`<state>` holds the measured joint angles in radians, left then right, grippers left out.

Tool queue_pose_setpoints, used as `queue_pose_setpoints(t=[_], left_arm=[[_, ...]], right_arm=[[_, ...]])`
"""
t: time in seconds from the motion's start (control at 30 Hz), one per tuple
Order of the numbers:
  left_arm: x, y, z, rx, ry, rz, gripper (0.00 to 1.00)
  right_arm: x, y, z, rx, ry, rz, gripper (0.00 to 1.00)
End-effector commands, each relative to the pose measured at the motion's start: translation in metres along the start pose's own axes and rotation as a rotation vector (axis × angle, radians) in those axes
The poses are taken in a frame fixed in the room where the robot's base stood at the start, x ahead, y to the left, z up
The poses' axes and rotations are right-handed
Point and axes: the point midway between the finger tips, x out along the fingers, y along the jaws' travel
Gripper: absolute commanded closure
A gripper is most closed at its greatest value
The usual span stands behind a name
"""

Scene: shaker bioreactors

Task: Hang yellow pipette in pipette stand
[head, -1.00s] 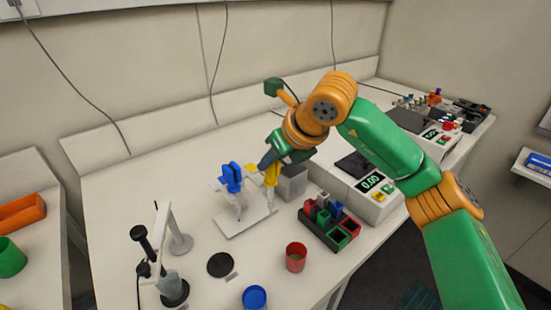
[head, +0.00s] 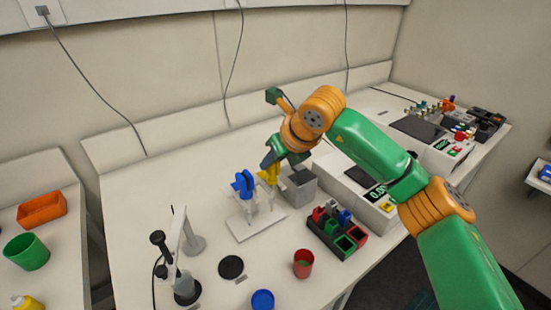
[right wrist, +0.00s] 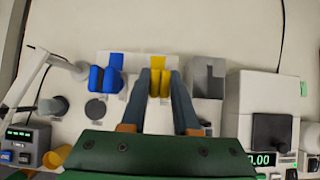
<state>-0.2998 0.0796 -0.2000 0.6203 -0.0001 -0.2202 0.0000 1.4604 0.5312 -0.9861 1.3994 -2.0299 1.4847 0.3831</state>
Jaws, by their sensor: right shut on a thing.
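The yellow pipette (head: 270,172) is held upright by my right gripper (head: 273,161), which is shut on its upper part. In the right wrist view the two fingers (right wrist: 161,82) flank the yellow pipette (right wrist: 160,88). The white pipette stand (head: 256,225) is on the bench below, with a blue pipette (head: 243,184) hanging at its left side. The yellow pipette is close to the right side of the stand; whether it touches the holder cannot be told. In the wrist view the blue pipette (right wrist: 105,78) is left of my fingers. My left gripper is not in view.
A grey box (head: 300,186) stands close right of the stand. A scale (head: 365,190) and a dark rack of coloured blocks (head: 338,236) are farther right. A black disc (head: 231,267), a red cup (head: 303,263) and a blue-lidded container (head: 262,300) are in front.

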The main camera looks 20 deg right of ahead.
Motion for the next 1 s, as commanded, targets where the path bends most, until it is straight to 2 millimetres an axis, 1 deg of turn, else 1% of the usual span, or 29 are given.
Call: queue_pose_setpoints(t=[0.4, 0.73, 0.97, 1.0], left_arm=[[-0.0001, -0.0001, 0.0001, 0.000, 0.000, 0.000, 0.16], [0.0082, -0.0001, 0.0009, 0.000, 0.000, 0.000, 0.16], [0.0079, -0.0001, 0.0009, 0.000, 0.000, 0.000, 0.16], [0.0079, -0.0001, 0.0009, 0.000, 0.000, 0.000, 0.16]], right_arm=[[0.0006, 0.0000, 0.0004, 0.000, -0.001, 0.000, 1.00], [0.0070, 0.0000, -0.0043, 0.000, -0.001, 0.000, 1.00], [0.0067, -0.0001, -0.0041, 0.000, -0.001, 0.000, 1.00], [0.0067, -0.0001, -0.0041, 0.000, -0.001, 0.000, 0.68]])
